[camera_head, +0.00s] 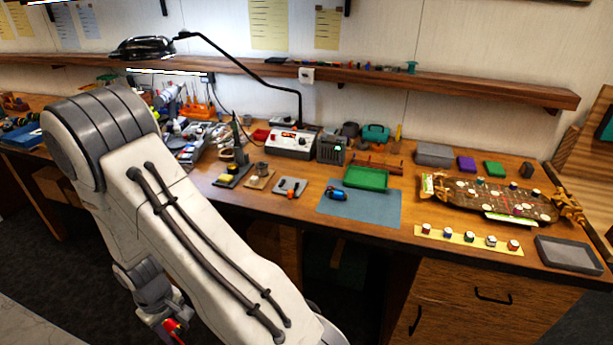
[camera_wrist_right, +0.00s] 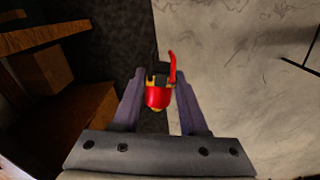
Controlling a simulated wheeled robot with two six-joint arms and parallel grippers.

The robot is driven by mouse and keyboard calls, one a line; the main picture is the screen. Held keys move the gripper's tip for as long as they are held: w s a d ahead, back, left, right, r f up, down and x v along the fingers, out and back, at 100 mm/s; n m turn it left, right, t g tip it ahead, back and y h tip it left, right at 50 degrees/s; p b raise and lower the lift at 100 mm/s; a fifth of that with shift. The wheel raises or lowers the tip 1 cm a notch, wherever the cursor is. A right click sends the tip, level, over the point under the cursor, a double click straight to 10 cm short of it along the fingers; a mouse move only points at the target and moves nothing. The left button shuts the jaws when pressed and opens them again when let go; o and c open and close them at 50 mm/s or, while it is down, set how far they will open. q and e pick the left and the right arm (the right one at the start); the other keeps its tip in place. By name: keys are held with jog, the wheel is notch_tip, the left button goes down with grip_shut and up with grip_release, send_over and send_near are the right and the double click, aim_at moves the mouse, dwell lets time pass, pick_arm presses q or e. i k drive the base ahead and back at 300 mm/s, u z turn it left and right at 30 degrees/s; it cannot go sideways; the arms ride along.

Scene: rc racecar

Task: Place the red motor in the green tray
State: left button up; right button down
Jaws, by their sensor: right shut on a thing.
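The red motor (camera_wrist_right: 158,97) is held between the two fingers of my right gripper (camera_wrist_right: 160,76) in the right wrist view. In the head view the red motor (camera_head: 171,326) shows low at the lower left, beneath my right gripper (camera_head: 165,315), in front of and below the bench. The green tray (camera_head: 365,178) lies on the blue mat on the bench, well to the right of my right gripper and apart from the motor. The tray's inside looks empty. My left gripper is not in view.
A blue motor-like part (camera_head: 337,194) lies on the blue mat (camera_head: 362,212), close to the tray's left front. A power unit (camera_head: 291,145) and a charger-like box (camera_head: 331,148) stand behind. A decorated board (camera_head: 490,198) lies to the right. The mat's front is clear.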

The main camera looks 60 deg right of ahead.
aim_at(366, 179)
jog(key=z, duration=1.45)
